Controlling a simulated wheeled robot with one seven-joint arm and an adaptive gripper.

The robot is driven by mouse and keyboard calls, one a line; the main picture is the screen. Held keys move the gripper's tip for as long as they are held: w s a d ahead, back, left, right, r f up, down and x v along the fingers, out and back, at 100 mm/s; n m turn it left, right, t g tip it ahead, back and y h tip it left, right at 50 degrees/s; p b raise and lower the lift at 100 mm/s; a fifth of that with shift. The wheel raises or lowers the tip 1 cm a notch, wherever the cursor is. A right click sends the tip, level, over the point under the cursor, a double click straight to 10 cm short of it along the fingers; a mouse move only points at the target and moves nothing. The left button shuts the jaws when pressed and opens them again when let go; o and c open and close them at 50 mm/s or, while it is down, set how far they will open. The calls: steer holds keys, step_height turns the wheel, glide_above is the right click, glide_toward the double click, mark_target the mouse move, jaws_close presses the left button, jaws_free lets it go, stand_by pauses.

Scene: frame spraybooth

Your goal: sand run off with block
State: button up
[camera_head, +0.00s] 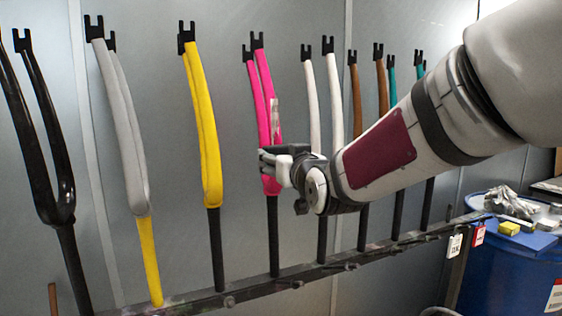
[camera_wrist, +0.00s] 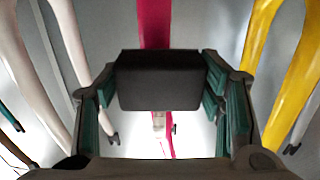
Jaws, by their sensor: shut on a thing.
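The pink fork (camera_head: 265,90) hangs upright in the rack, between the yellow fork and a white one. A pale greyish patch (camera_head: 275,117) shows on its right leg, above my gripper. My gripper (camera_head: 268,163) is in front of the fork's lower part and hides some of it. In the wrist view my gripper is shut on a dark grey block (camera_wrist: 158,80), held between its two finger pads. The pink fork (camera_wrist: 155,25) lies behind the block there, with a pale patch (camera_wrist: 158,121) below it. I cannot tell whether the block touches the fork.
A yellow fork (camera_head: 206,130), a grey fork (camera_head: 124,130) and a black fork (camera_head: 50,165) stand left; white, brown and teal ones stand right. A dark rail (camera_head: 250,292) runs below. A blue drum (camera_head: 510,275) at right bears a yellow block (camera_head: 509,228) and crumpled grey material (camera_head: 507,203).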

mark_target(274, 109)
steer(key=shift+w+a+b, duration=0.15)
steer(key=shift+w+b, duration=0.2)
steer(key=shift+w, duration=0.25)
steer(key=shift+w+a+r+p, duration=0.15)
steer(key=shift+r+p, duration=0.6)
steer(key=shift+r, duration=2)
steer(key=shift+w+r+p, duration=0.2)
steer(key=shift+r+p, duration=0.5)
steer(key=shift+r, duration=2.05)
steer(key=r, duration=0.3)
steer(key=shift+w+a+r, duration=0.1)
steer(key=shift+w+r, duration=0.15)
steer(key=shift+w, duration=0.05)
